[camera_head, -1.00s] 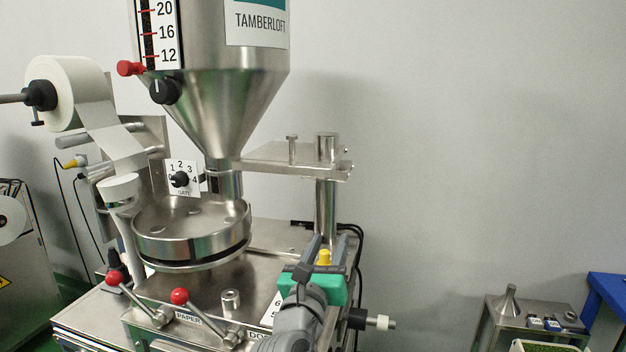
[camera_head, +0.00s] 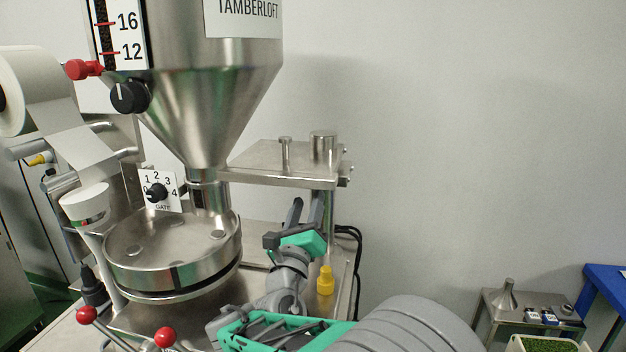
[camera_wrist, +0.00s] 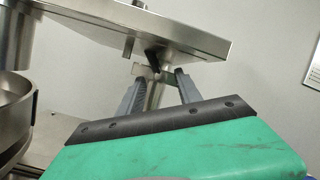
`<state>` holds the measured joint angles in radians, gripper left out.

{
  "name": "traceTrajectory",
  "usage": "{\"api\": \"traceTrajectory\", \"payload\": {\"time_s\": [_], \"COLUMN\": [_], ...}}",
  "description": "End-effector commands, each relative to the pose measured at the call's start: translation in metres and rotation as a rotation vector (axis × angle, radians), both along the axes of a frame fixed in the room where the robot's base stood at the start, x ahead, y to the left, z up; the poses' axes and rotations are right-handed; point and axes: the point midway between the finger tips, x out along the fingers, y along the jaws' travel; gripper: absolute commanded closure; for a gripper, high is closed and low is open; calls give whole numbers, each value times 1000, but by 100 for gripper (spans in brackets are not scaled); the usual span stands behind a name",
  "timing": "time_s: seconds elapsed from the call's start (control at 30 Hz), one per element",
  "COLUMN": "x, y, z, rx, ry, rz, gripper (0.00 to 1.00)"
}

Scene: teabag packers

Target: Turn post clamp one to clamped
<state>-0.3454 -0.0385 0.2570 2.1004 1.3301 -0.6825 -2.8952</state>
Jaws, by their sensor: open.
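A steel post (camera_head: 328,222) stands under a flat steel arm plate (camera_head: 275,160) that runs toward the hopper. In the wrist view, a small black lever (camera_wrist: 153,56) shows just under the plate (camera_wrist: 150,25), by a pale metal piece at the post (camera_wrist: 154,95). It looks like a post clamp; no number is readable. My gripper (camera_head: 307,203) is raised beside the post, below the plate. In the wrist view, my gripper (camera_wrist: 159,76) is open, with its grey fingers on either side of the post and the lever just beyond the tips. Contact cannot be told.
The hopper (camera_head: 210,85) and round steel drum (camera_head: 170,255) stand to the left. A yellow cap (camera_head: 325,280) sits on the machine top close to my arm. Red-knobbed levers (camera_head: 165,337) are at the front. The space right of the post is clear to the wall.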

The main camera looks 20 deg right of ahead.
Motion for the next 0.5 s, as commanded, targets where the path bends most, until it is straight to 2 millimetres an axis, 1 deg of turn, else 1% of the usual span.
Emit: {"api": "traceTrajectory", "payload": {"time_s": [0.03,0.1,0.17,0.23,0.33,0.5], "x": [11,25,36,46,55,59], "y": [-9,-18,-26,-31,-36,-39], "z": [2,2,1,7,9,9], "rx": [-1,0,0,1,1,0], "ry": [1,1,1,-1,0,1], "rz": [-6,-5,-5,-2,0,1], "gripper": [59,59,59,59,59,59]}}
